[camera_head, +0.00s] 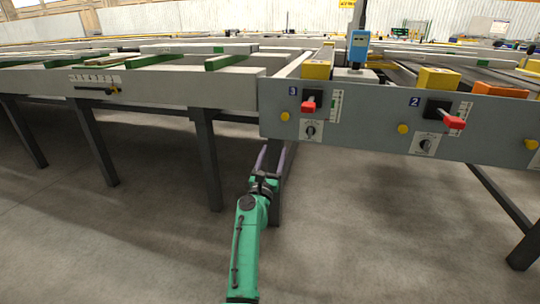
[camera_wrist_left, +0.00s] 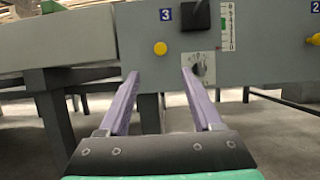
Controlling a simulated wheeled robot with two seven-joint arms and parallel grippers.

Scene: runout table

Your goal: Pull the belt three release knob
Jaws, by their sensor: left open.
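The yellow round knob (camera_head: 285,116) of belt three sits on the grey panel, just below and left of the "3" label. It also shows in the left wrist view (camera_wrist_left: 160,48), above the gap between my fingertips. My left gripper (camera_head: 277,147) is open and empty, its purple fingers pointing up toward the panel below the knob. In the left wrist view the gripper (camera_wrist_left: 160,74) has its fingers either side of the knob's line, with the right tip by the dial. No contact with the knob shows. My right gripper is not in view.
Right of the knob are a red-handled lever (camera_head: 308,107) and a black dial (camera_head: 310,131). Belt two has its own yellow knob (camera_head: 403,128), red lever (camera_head: 455,122) and dial (camera_head: 426,145). A dark table leg (camera_head: 207,165) stands left of my arm.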

